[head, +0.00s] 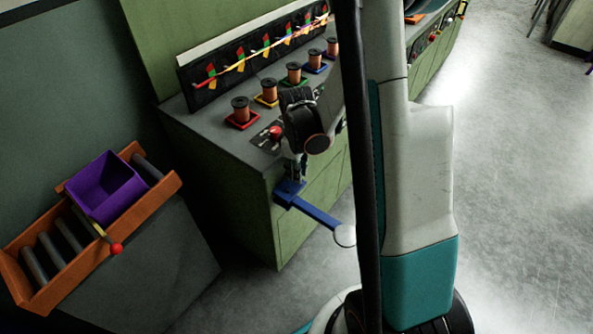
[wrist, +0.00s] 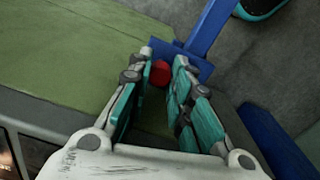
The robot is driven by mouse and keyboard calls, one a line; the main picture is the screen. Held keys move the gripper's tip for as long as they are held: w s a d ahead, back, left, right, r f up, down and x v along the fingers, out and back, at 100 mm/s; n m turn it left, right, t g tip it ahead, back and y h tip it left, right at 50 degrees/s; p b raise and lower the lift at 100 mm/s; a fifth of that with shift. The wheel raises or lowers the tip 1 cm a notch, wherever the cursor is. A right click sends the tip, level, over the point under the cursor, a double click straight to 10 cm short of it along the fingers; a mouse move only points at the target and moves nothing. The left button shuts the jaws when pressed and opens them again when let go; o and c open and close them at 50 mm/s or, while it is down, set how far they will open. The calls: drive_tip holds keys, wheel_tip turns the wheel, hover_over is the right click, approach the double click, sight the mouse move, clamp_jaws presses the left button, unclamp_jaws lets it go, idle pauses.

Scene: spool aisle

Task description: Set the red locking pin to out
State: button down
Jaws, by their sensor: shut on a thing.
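The red locking pin (wrist: 160,73) shows as a small round red head between my fingers in the wrist view. It sits beside a blue block with a long blue arm (wrist: 205,32). My gripper (wrist: 164,60) is shut on the pin, with one finger on each side. In the head view my gripper (head: 297,172) points down at the blue block and arm (head: 318,212), at the front of the green cabinet. The pin is hidden there by my gripper. Whether the pin is in or out cannot be told.
The green cabinet (head: 262,195) carries copper spools on coloured bases (head: 268,92) and a red knob (head: 276,131). At left, an orange roller tray (head: 160,197) holds a purple bin (head: 105,187); a red-tipped lever (head: 116,249) sticks out. Open floor (head: 520,200) lies at right.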

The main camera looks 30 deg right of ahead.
wheel_tip(320, 180, up, 2)
drive_tip(key=shift+p, duration=0.45)
drive_tip(key=c, duration=1.4)
unclamp_jaws()
wheel_tip(320, 180, up, 12)
drive_tip(key=shift+f, duration=0.1)
